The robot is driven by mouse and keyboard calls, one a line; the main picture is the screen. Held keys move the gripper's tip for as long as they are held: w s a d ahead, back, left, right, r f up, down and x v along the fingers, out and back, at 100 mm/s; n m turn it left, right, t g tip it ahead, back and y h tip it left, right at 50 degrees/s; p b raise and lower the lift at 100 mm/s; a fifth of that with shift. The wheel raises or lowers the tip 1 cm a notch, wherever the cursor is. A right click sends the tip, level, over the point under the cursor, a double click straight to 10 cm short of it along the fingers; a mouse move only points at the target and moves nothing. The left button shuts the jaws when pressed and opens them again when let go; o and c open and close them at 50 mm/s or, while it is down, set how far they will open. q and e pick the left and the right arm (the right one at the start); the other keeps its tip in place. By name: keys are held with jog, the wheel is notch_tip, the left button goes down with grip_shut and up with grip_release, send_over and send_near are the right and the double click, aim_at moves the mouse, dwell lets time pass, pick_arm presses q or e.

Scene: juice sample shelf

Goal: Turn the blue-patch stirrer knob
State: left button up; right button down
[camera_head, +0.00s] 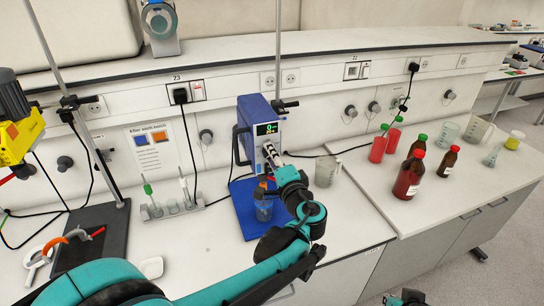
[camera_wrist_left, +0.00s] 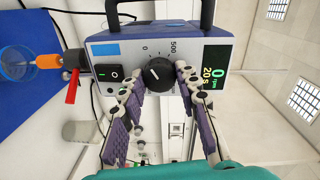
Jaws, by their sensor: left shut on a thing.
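The blue stirrer (camera_head: 259,122) stands on its blue base plate (camera_head: 243,222) at the bench's middle. In the left wrist view its grey front panel (camera_wrist_left: 112,93) bears a blue patch (camera_wrist_left: 103,50), a power switch, a dial scale and a green display (camera_wrist_left: 210,78) reading 0 rpm and 20 s. The black stirrer knob (camera_wrist_left: 158,75) sits between the two fingers of my left gripper (camera_wrist_left: 159,92). The gripper is shut on the knob, one finger on each side. In the head view my left gripper (camera_head: 272,158) reaches the stirrer's front and hides the knob.
A blue-liquid beaker (camera_head: 264,208) stands on the base plate below my left wrist. An empty beaker (camera_head: 326,171) is right of it. Red bottles (camera_head: 409,175) stand farther right. A notice (camera_head: 152,150) with blue and orange patches hangs left. A small dark-and-teal part (camera_head: 405,298) shows at the bottom edge.

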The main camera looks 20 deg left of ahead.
pick_arm(q)
jog(key=o, duration=1.2)
jog(key=shift+c, duration=0.2)
jog(key=shift+s+d, duration=0.1)
jog(key=v, duration=1.1)
jog(key=shift+s+d, duration=0.2)
jog(key=shift+s, duration=0.15)
jog(key=s+a+f+n+g+h+b, duration=0.1)
jog(key=s+a+f+n+g+b, duration=0.2)
jog(key=a+f, duration=0.45)
jog(key=s+f+n+g+h+b, duration=0.4)
jog(key=s+f+h, duration=0.4)
jog(key=s+f, duration=0.4)
notch_tip(320, 180, down, 4)
jog(key=shift+s+f+n+h+b, duration=0.3)
jog(key=shift+n+h+b, duration=0.15)
jog(key=shift+n, duration=0.65)
